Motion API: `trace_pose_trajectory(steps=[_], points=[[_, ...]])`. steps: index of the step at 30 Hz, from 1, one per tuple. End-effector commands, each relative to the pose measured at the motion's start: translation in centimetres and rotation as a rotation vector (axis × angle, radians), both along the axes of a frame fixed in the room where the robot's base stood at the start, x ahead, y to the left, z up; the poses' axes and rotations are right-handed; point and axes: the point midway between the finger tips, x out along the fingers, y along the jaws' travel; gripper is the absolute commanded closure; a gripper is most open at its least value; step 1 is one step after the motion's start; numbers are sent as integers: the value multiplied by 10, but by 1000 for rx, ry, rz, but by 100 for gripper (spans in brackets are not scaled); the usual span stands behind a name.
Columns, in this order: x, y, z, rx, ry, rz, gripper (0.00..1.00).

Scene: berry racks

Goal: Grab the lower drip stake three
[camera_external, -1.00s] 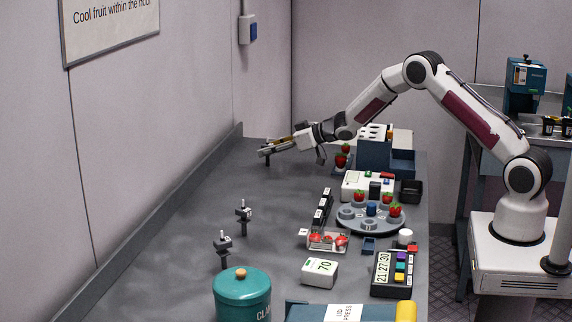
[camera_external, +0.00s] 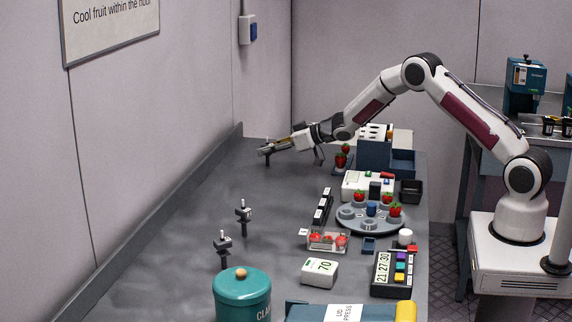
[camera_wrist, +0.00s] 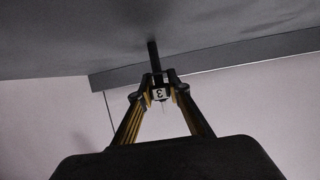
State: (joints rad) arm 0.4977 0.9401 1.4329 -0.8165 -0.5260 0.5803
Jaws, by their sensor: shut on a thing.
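The drip stake with a "3" label (camera_wrist: 158,93) sits between my fingertips in the wrist view. Its dark post (camera_wrist: 153,55) runs from the label to the grey bench. My gripper (camera_wrist: 159,84) is shut on this stake. In the external view my gripper (camera_external: 266,151) is low over the far end of the bench, and the dark post shows just under its tips. Two other dark stakes stand upright on the left side of the bench, one farther back (camera_external: 243,215) and one nearer (camera_external: 223,246).
A round grey tray (camera_external: 370,229) with strawberries, a punnet (camera_external: 327,241), a scale-like white box (camera_external: 320,272) and a teal canister (camera_external: 241,297) stand along the right and front of the bench (camera_external: 200,200). A raised edge runs along the left wall. The bench's middle-left is clear.

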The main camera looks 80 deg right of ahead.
Motion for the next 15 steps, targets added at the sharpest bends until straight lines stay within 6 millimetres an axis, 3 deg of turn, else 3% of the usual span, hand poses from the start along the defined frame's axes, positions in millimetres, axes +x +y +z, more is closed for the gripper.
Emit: trace_pose_trajectory(steps=[8, 15], points=[[0, 0, 2, -1, -1, 0, 93], [0, 0, 20, -2, -3, 2, 93]])
